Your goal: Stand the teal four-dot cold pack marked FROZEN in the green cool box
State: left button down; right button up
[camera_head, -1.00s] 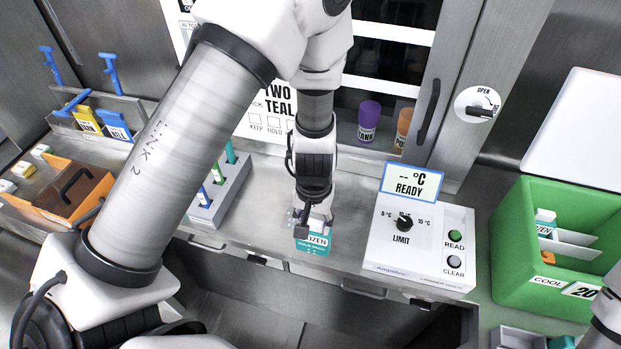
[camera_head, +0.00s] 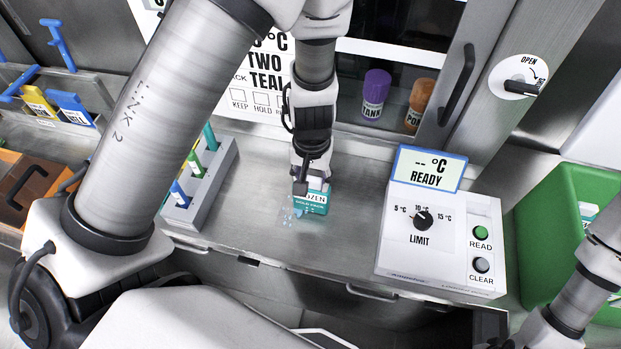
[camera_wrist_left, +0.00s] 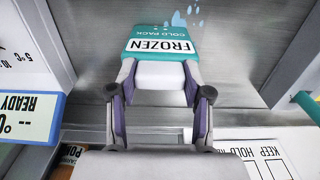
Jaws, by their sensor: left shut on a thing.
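My left gripper (camera_head: 306,180) is shut on a teal and white cold pack (camera_head: 312,203) labelled FROZEN, over the metal counter. In the left wrist view the pack (camera_wrist_left: 160,45) sits between the two fingers of the gripper (camera_wrist_left: 156,90), label facing the camera. Blue drop marks show beside the pack. The green cool box (camera_head: 548,225) stands at the right, partly cut off by the frame and partly behind my right arm. My right gripper is not visible.
A thermometer unit (camera_head: 432,238) reading READY stands between the pack and the cool box. A grey rack (camera_head: 212,190) with coloured sticks is left of the pack. Purple (camera_head: 375,92) and orange (camera_head: 419,100) jars stand behind. An orange box (camera_head: 25,190) is at far left.

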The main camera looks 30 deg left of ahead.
pick_arm(q)
jog(key=shift+s+d+f+b, duration=0.1)
jog(key=shift+s+f+b, duration=0.05)
jog(key=shift+b, duration=0.15)
jog(key=c, duration=0.5)
grip_release()
